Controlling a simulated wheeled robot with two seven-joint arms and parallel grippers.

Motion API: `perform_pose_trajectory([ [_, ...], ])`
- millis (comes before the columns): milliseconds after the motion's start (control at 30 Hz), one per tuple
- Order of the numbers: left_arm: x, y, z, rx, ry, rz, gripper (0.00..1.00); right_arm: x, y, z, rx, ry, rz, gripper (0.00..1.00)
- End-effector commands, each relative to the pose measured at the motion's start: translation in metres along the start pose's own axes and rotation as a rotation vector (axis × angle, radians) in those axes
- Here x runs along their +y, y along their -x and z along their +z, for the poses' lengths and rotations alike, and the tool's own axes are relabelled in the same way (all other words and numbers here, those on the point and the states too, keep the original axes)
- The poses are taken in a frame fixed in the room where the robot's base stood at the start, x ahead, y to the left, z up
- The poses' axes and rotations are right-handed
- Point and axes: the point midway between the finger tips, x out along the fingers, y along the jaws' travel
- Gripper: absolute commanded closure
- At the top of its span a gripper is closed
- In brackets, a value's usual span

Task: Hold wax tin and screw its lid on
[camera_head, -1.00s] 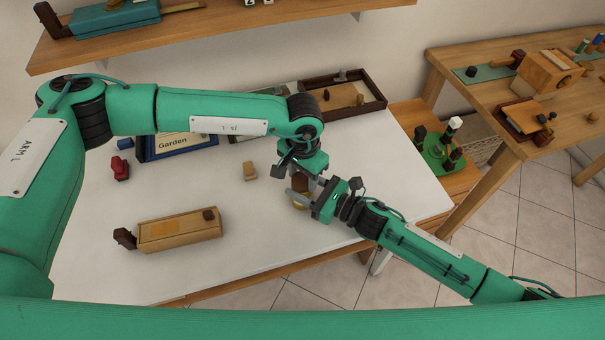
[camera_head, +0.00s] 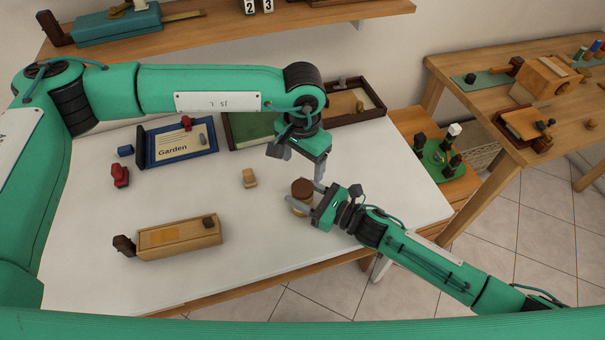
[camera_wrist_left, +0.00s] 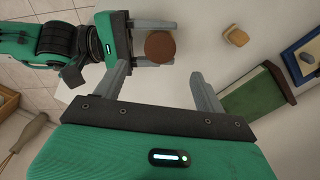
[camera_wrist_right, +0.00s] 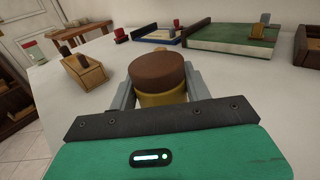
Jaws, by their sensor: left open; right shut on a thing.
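The wax tin is a short yellow cylinder (camera_head: 300,204) near the table's right front part; its body also shows in the right wrist view (camera_wrist_right: 163,98). A dark brown round lid (camera_head: 303,187) sits level on its top, also seen in the right wrist view (camera_wrist_right: 157,70) and from above in the left wrist view (camera_wrist_left: 159,47). I cannot tell how tightly it is screwed. My right gripper (camera_head: 307,196) is shut around the tin's body, below the lid. My left gripper (camera_head: 302,164) is open and empty, above and behind the tin, apart from the lid.
A small wooden block (camera_head: 249,178) stands left of the tin. A long wooden box (camera_head: 180,237) lies at the front left. A blue-framed Garden card (camera_head: 178,147), a green book (camera_head: 250,130) and a dark tray (camera_head: 378,108) lie at the back. The table between is clear.

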Motion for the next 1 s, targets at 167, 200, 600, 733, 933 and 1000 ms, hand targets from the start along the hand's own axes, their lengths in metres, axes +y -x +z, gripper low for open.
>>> perform_pose_trajectory([
  [167,0.000,0.028,0.000,0.001,0.000,0.000,0.28,0.000,0.000,0.000,0.001,0.000,0.000,1.00],
  [200,0.000,0.031,0.000,0.001,0.000,0.000,0.28,0.000,0.000,0.000,0.000,0.000,0.000,1.00],
  [600,0.000,0.038,0.000,0.000,0.000,0.000,0.28,0.000,0.000,0.000,0.000,0.000,0.000,1.00],
  [733,0.000,0.038,0.000,0.000,0.000,0.000,0.28,0.000,0.000,0.000,0.000,0.000,0.000,0.26],
  [933,0.000,0.038,0.000,0.000,0.000,0.000,0.28,0.000,0.000,0.000,0.000,0.000,0.000,0.26],
  [1000,0.000,0.038,0.000,0.000,0.000,0.000,0.28,0.000,0.000,0.000,0.000,0.000,0.000,0.26],
])
